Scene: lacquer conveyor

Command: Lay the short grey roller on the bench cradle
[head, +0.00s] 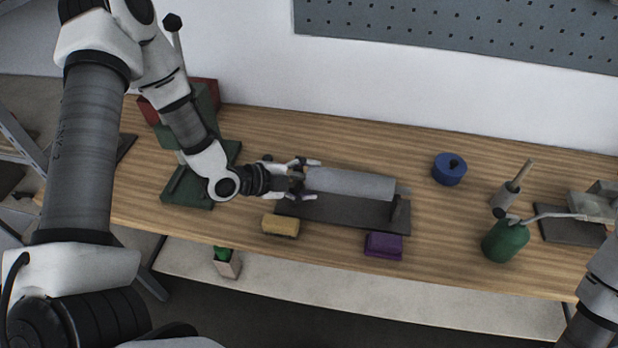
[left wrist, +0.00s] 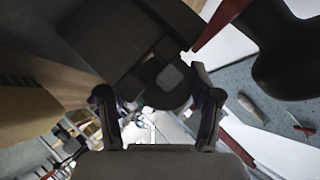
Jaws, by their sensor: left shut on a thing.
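The short grey roller (head: 350,184) lies level, left to right, over the dark bench cradle (head: 340,214) in the head view. The cradle has a flat base and an upright at its right end (head: 400,213). My left gripper (head: 303,176) comes in from the left and is shut on the roller's left end. I cannot tell whether the roller touches the cradle's supports or hangs just above them. In the left wrist view the two fingers (left wrist: 157,108) flank a dark rounded shape, too dark to make out.
A yellow block (head: 281,225) and a purple block (head: 384,245) lie at the bench's front edge. A blue round tin (head: 449,169) stands behind right, and a green can (head: 505,241) further right. A green stand (head: 188,188) is left. Bare wood lies behind the roller.

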